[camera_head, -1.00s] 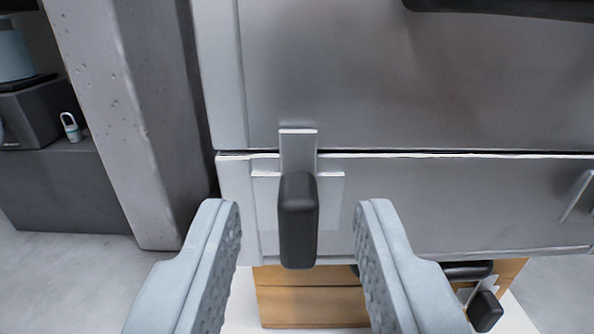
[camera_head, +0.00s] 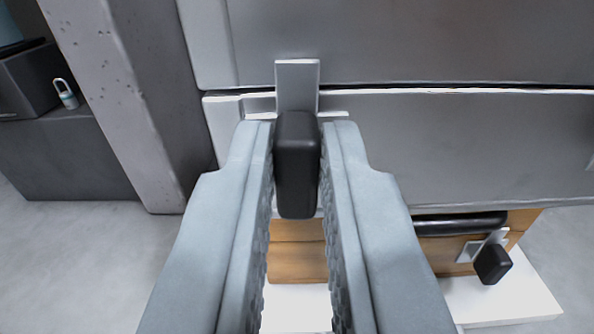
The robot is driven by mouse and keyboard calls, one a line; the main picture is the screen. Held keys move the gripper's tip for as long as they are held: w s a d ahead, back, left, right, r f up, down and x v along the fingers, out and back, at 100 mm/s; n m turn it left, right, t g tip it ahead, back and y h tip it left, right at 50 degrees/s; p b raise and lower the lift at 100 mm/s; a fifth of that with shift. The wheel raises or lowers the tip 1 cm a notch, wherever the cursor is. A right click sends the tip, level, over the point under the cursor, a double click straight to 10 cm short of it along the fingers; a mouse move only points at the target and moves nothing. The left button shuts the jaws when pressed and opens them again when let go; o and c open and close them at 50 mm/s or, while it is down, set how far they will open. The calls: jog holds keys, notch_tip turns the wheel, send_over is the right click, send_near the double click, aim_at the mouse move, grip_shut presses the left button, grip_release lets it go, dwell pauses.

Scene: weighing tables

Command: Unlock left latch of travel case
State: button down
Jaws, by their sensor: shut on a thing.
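The travel case (camera_head: 480,140) is a large grey metal case filling the upper right of the view, with a dark seam between its upper and lower parts. Its left latch (camera_head: 297,85) is a light metal plate crossing that seam, with a black handle (camera_head: 297,165) hanging down in front. My gripper (camera_head: 297,160) is shut on the black handle, one finger on each side. The fingers hide the lower case front beside the latch.
Below the case is a wooden box (camera_head: 296,262) on a white surface (camera_head: 500,300), with another black-handled latch (camera_head: 492,262) at lower right. A grey concrete pillar (camera_head: 115,100) stands close on the left. A dark cabinet (camera_head: 65,155) is behind it.

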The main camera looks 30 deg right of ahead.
jog(key=m, duration=0.4)
jog(key=shift+s+d, duration=0.1)
jog(key=shift+d, duration=0.05)
jog(key=m, duration=0.4)
jog(key=shift+s+d+f+m, duration=0.1)
jog(key=shift+f+m, duration=0.05)
jog(key=shift+m, duration=0.25)
jog(key=shift+s+d+f+m, duration=0.1)
jog(key=shift+f+m, duration=0.05)
jog(key=shift+m, duration=2)
jog(key=shift+f+m, duration=0.15)
jog(key=shift+m, duration=2)
jog(key=c, duration=1.4)
grip_release()
jog(key=shift+c, duration=0.2)
jog(key=v, duration=1.7)
jog(key=shift+s, duration=0.15)
